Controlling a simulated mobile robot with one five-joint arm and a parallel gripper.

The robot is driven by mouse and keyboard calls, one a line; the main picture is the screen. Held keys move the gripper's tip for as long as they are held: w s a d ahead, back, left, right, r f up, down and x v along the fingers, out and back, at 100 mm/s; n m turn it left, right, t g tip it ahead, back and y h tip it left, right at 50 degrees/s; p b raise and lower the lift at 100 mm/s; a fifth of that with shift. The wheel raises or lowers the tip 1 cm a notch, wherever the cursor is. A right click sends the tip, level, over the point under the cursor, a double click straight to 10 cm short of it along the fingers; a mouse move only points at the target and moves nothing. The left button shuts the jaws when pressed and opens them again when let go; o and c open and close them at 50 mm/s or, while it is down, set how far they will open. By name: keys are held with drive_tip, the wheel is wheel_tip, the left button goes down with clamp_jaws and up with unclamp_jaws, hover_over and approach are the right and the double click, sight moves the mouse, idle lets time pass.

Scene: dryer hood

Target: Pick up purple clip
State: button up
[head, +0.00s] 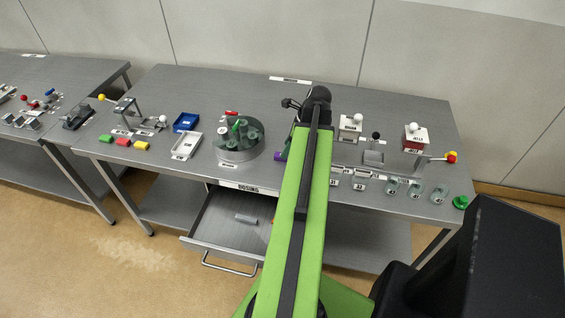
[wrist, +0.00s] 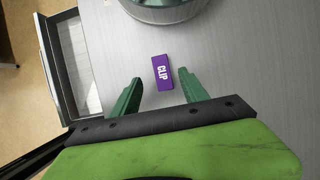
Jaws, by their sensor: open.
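The purple clip (wrist: 163,72) is a small block with white lettering "CLIP". It lies on the grey metal table in the wrist view, upright in the picture and slightly tilted. My gripper (wrist: 158,88) is open, with one green finger on each side of the clip's lower part in the picture; I cannot tell the height of the fingers above the table. In the head view only a small purple edge of the clip (head: 278,156) shows to the left of my green arm, which hides the rest.
A round metal tray (head: 238,153) with green containers stands close to the clip, and its rim shows at the top of the wrist view. An open drawer (head: 232,232) juts out below the table's front edge. Blue and white trays stand further left; jars and small devices stand on the right.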

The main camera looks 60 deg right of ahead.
drive_tip(key=b+x, duration=0.3)
drive_tip(key=x, duration=0.2)
drive_tip(key=shift+d+b, duration=0.2)
drive_tip(key=shift+b, duration=0.15)
drive_tip(key=shift+r, duration=0.2)
clamp_jaws()
